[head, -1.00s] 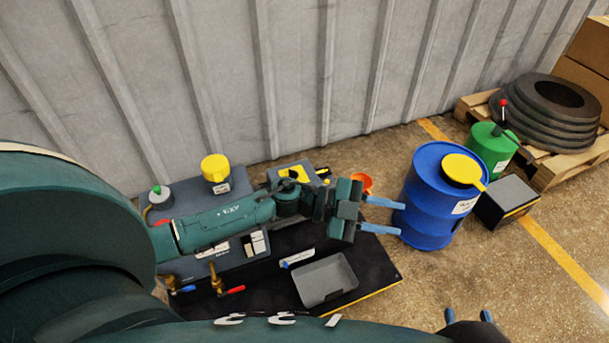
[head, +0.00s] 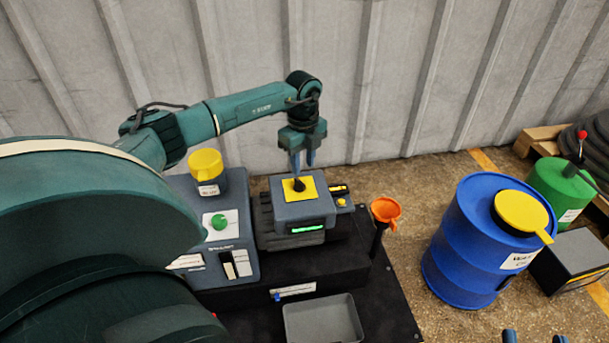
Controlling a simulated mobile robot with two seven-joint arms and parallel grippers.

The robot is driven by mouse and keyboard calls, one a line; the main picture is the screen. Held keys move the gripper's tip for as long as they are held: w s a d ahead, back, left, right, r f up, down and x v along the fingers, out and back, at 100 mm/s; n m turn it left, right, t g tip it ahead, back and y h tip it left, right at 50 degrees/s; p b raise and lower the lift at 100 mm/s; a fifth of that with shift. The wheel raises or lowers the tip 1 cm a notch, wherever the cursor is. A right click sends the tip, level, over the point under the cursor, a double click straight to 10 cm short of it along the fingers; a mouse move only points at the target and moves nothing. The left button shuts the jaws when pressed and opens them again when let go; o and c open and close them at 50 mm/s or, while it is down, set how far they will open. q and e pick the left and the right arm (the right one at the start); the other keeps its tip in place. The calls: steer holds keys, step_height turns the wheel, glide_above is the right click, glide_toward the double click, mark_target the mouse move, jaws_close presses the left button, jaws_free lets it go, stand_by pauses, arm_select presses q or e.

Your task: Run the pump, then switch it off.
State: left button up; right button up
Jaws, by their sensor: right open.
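My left gripper (head: 303,170) points down over a grey unit (head: 310,213) with a yellow plate (head: 286,190) on top. A black knob (head: 299,185) stands on that plate, and the gripper's fingertips are right at it. I cannot tell whether the fingers grip the knob. The unit's front has a green lit display (head: 308,228), and a small yellow button (head: 341,203) sits at its right side. My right gripper (head: 534,338) shows only its two blue fingertips at the bottom edge, spread apart and empty.
A grey panel with a green knob (head: 219,222), a black-and-white rocker switch (head: 228,264) and a yellow cap (head: 205,163) stands at left. An orange funnel (head: 386,209), grey tray (head: 322,322), blue drum (head: 470,250) and green canister (head: 556,185) stand nearby. A metal wall closes the back.

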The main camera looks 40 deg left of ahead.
mark_target(304, 185)
arm_select(q)
step_height(304, 185, down, 7)
steer(key=shift+w+f+b, duration=0.1)
steer(key=shift+b, duration=0.95)
steer(key=shift+c, duration=0.5)
jaws_close()
